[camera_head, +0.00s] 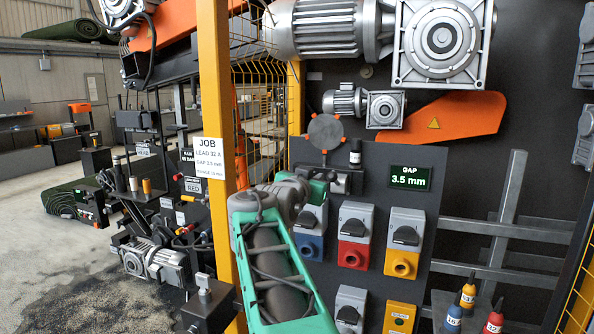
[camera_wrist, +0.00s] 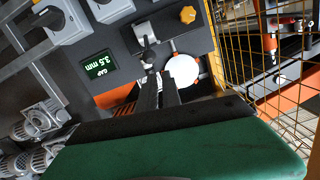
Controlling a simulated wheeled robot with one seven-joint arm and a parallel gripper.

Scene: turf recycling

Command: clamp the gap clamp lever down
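The gap clamp lever (camera_head: 355,157) appears to be the short dark upright handle with a pale band, left of the gap display (camera_head: 410,177), which reads 3.5 mm. In the wrist view, a dark handle-like part, probably this lever (camera_wrist: 144,32), lies just beyond the fingertips. My gripper (camera_wrist: 159,75) points at the panel between the display and a round disc (camera_wrist: 182,70). Its two dark fingers are close together, and I see nothing clearly held between them. Whether they touch the lever is unclear. In the head view my green arm and wrist hide most of the gripper.
The disc with orange marks (camera_head: 325,131) is left of the lever. Blue, red (camera_head: 353,255) and yellow (camera_head: 403,262) switch boxes sit below. A yellow post (camera_head: 218,150) and mesh guard (camera_head: 262,95) stand left of the panel. Motors overhang above.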

